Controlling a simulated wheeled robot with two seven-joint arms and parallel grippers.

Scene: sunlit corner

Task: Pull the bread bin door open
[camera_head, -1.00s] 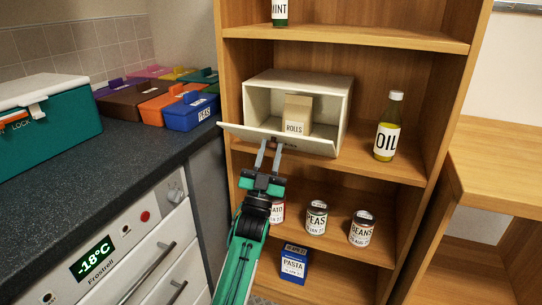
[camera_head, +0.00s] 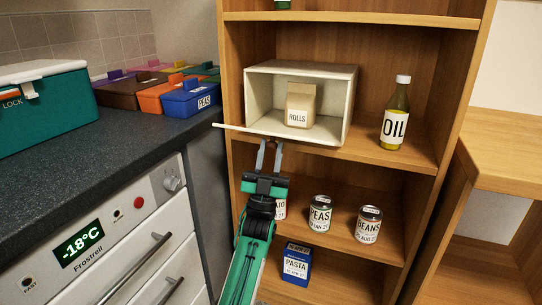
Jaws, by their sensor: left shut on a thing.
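The cream bread bin (camera_head: 352,88) stands on the middle shelf of the wooden bookcase. Its door (camera_head: 232,127) is folded down to about level at the bottom front, seen almost edge-on, so the inside is in view. A paper bag marked ROLLS (camera_head: 300,104) stands inside the bin. The handle itself is hidden by the fingers and the door edge. My right gripper is not in view.
An oil bottle (camera_head: 396,112) stands right of the bin. Below are cans of peas (camera_head: 320,214) and beans (camera_head: 368,224), a partly hidden can, and a pasta box (camera_head: 297,262). The freezer (camera_head: 130,240) and dark counter (camera_head: 60,150) with lidded boxes stand at left.

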